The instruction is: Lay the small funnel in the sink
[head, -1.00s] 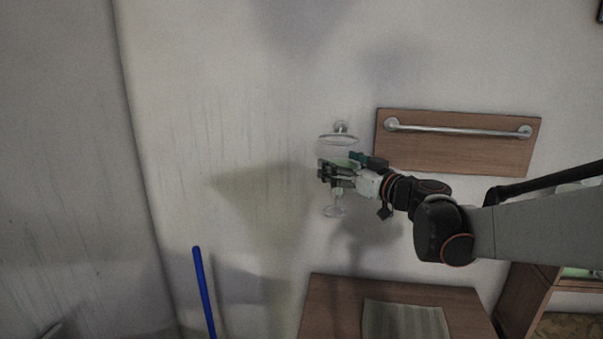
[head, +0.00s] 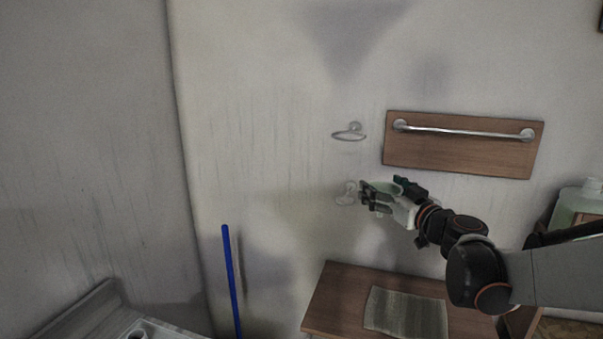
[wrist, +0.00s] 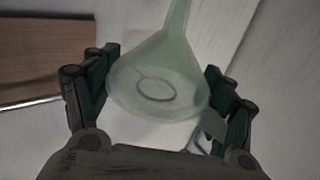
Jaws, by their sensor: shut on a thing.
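The small funnel (wrist: 160,75) is pale green and translucent. In the wrist view its wide mouth faces the camera and its spout points up and away. My gripper (wrist: 158,92) has its fingers on both sides of the funnel's rim and is shut on it. In the head view my gripper (head: 372,196) holds the funnel (head: 386,187) up in front of the wall, partly hidden by the fingers. What looks like the sink's pale rim (head: 165,331) shows at the lower left, with a dark round spot; most of it is cut off.
Wall rings (head: 349,135) (head: 346,194) hang empty near my gripper. A wooden board with a metal rail (head: 464,130) is to the right. A wooden table (head: 330,298) with a striped cloth (head: 406,313) lies below. A blue pole (head: 230,275) stands between sink and table.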

